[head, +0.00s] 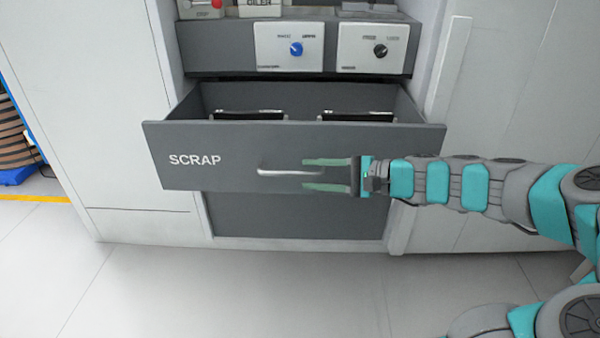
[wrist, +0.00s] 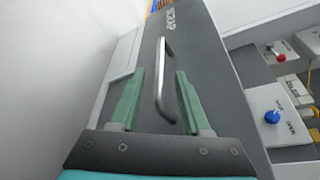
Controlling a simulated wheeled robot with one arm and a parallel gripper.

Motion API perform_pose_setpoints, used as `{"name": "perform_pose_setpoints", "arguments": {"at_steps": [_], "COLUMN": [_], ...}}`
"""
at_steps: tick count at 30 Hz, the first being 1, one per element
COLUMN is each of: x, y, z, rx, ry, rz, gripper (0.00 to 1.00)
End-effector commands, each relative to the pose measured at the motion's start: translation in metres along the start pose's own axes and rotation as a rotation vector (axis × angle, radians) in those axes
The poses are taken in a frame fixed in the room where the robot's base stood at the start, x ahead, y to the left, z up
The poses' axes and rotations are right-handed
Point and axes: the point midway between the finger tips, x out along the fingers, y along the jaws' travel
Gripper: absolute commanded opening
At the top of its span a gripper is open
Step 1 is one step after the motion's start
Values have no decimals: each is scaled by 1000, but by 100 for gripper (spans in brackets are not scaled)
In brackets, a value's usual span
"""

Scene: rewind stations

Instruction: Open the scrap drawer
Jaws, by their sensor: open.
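The grey scrap drawer (head: 230,155), marked SCRAP, stands pulled out of the cabinet, its open top showing the inside. Its silver bar handle (head: 285,172) is on the front face. My gripper (head: 325,174) is open at the right part of the handle, its green fingers above and below the bar. In the wrist view the handle (wrist: 162,75) runs between the two fingers of the gripper (wrist: 160,95), with gaps visible beside it. I cannot tell whether either finger touches it. The drawer front (wrist: 200,60) also shows there.
Above the drawer is a panel with a blue knob (head: 296,48) and a black knob (head: 380,50). Two dark items with pale edges (head: 248,115) lie in the drawer. White cabinet walls (head: 95,110) flank it. The floor (head: 200,290) in front is clear.

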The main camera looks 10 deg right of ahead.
Motion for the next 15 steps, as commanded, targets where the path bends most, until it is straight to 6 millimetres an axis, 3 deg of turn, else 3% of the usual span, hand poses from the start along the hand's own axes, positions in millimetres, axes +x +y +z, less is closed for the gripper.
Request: {"name": "perform_pose_setpoints", "arguments": {"at_steps": [6,15], "x": [-20,-23], "y": [0,0], "z": [0,0], "rx": [0,-1], "ry": [1,0], "rz": [0,1], "gripper": [47,47]}}
